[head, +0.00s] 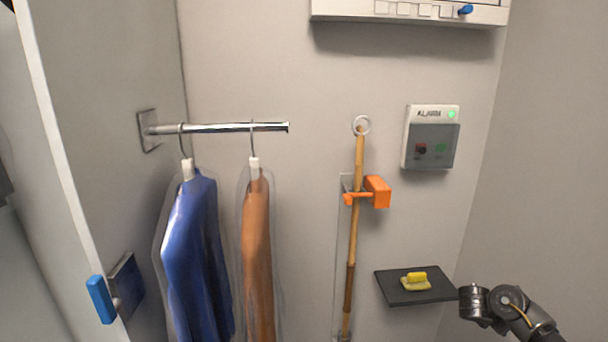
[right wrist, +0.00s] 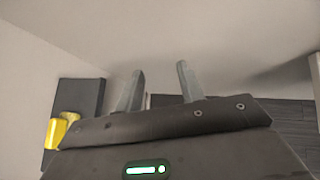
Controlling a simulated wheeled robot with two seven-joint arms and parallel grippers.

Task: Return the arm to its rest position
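My right arm (head: 510,305) comes in at the lower right corner of the head view, bent, just right of a small dark shelf. In the right wrist view my right gripper (right wrist: 160,68) shows two grey fingers standing apart with nothing between them, so it is open and empty. Its fingers cannot be made out in the head view. My left arm and gripper are not in view.
The dark shelf (head: 392,293) holds a yellow object (head: 416,281), also at left in the wrist view (right wrist: 60,132). A blue garment (head: 195,255) and a brown one (head: 257,260) hang from a rail (head: 220,128). A wooden pole (head: 354,225) stands in an orange clip (head: 377,191). An alarm box (head: 431,137) is on the wall.

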